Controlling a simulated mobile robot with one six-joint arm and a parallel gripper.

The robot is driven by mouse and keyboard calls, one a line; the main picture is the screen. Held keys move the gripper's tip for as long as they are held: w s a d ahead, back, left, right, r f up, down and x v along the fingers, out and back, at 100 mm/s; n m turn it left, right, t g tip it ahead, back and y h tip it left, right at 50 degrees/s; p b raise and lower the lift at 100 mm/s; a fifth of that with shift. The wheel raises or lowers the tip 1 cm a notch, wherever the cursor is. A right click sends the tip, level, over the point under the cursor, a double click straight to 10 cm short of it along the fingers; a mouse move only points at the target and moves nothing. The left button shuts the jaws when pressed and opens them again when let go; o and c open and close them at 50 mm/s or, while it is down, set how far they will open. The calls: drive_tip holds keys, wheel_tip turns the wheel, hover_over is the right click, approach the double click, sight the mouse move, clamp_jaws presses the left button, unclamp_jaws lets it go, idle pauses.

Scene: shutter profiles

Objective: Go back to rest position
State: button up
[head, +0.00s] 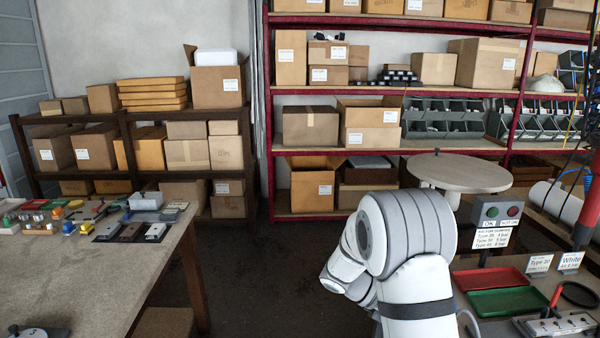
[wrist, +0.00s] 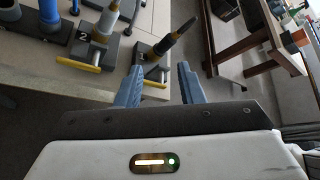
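In the wrist view my gripper (wrist: 160,67) shows its two blue fingers standing apart, with nothing held between them. It hangs near the edge of a light table (wrist: 150,20). Numbered fixtures with yellow handles stand on that table, one of them marked 2 (wrist: 97,45). Another fixture (wrist: 160,52) lies just beyond the fingertips; I cannot tell the exact gap. In the head view my white arm is folded at the lower middle, and my gripper is hidden there.
A workbench (head: 120,265) with small parts is at left. At right are a round table (head: 460,172), a button box (head: 497,212), a red tray (head: 490,278) and a green tray (head: 505,301). Shelves with boxes (head: 310,125) line the back. Some floor (head: 250,265) is clear between.

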drive_tip(key=s+a+r+m+t+y, duration=0.2)
drive_tip(key=s+a+r+m+y, duration=0.1)
drive_tip(key=s+m, duration=0.4)
drive_tip(key=s+a+r+m+t+y, duration=0.2)
drive_tip(key=s+a+r+m+y, duration=0.2)
drive_tip(key=s+m, duration=0.3)
drive_tip(key=s+a+r+m+t+y, duration=0.2)
drive_tip(key=s+a+r+m+y, duration=0.2)
drive_tip(key=m, duration=0.5)
drive_tip(key=s, duration=0.2)
drive_tip(key=shift+s+y, duration=0.4)
